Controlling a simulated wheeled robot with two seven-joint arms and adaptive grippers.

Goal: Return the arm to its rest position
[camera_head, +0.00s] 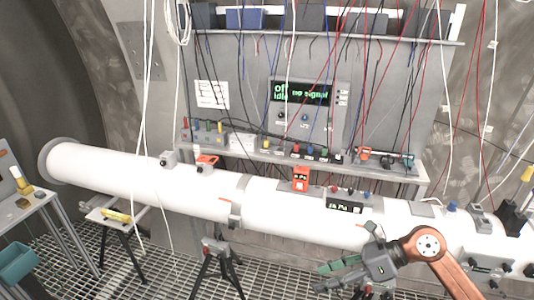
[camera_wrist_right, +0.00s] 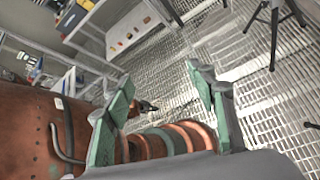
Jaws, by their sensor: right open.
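My right arm, orange with a grey wrist, comes in from the lower right in the head view. My right gripper (camera_head: 321,276) has green-padded fingers pointing left, in front of and below the white pipe (camera_head: 285,222). It is open, and I see nothing between its fingers. In the right wrist view the two green fingers of the gripper (camera_wrist_right: 160,82) stand wide apart over the grated floor. Parts of my own orange body fill the lower left there. My left gripper is not in view.
The long white pipe crosses on stands, carrying a red meter (camera_head: 301,180) and a dark display box (camera_head: 350,203). Behind it stands a panel with a screen (camera_head: 303,92) and hanging cables. A side table (camera_head: 22,207) is at left. Grated floor (camera_wrist_right: 235,70) is open below the gripper.

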